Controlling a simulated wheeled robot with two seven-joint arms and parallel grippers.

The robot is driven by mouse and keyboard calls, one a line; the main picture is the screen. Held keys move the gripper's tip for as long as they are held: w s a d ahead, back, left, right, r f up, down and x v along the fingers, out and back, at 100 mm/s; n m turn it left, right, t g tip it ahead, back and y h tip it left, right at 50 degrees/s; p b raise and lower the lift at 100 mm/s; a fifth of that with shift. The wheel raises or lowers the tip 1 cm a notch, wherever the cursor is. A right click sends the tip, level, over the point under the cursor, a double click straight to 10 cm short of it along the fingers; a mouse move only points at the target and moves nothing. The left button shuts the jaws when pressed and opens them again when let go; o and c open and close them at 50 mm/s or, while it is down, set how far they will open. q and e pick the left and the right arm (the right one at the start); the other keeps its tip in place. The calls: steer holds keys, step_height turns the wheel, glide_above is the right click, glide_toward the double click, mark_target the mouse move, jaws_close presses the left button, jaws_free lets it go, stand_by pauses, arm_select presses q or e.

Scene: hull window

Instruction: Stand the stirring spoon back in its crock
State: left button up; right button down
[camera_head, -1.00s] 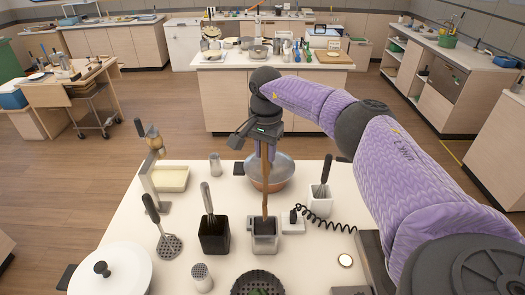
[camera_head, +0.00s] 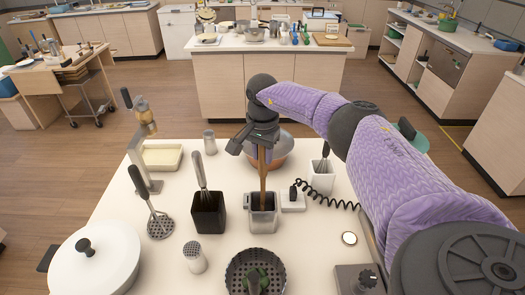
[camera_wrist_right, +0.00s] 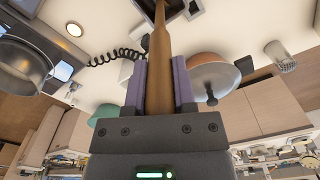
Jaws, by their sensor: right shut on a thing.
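The stirring spoon (camera_head: 262,182) is brown and wooden and stands nearly upright. My right gripper (camera_head: 260,152) is shut on its handle above the table. The handle also shows between the purple finger pads in the right wrist view (camera_wrist_right: 159,65). The crock (camera_head: 263,223) is a small square grey pot with a dark opening. The spoon's lower end reaches into that opening in the head view and is hidden there; I cannot tell if it touches the bottom. Part of the crock shows at the top edge of the right wrist view. My left gripper is not in view.
A black pot with a whisk (camera_head: 208,222) stands left of the crock, and a white pot with a whisk (camera_head: 322,180) stands right. A copper bowl (camera_head: 284,155) is behind. A colander (camera_head: 240,268), shaker (camera_head: 194,257) and lidded white pot (camera_head: 95,262) are in front. A coiled black cord (camera_head: 330,199) lies right.

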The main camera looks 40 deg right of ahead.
stand_by(0.3)
steer(key=shift+f+b, duration=1)
steer(key=shift+f, duration=0.15)
steer(key=shift+c, duration=1.8)
jaws_free()
steer(key=shift+r, duration=0.15)
step_height(320, 180, up, 8)
steer(key=p, duration=0.6)
steer(key=shift+p, duration=0.3)
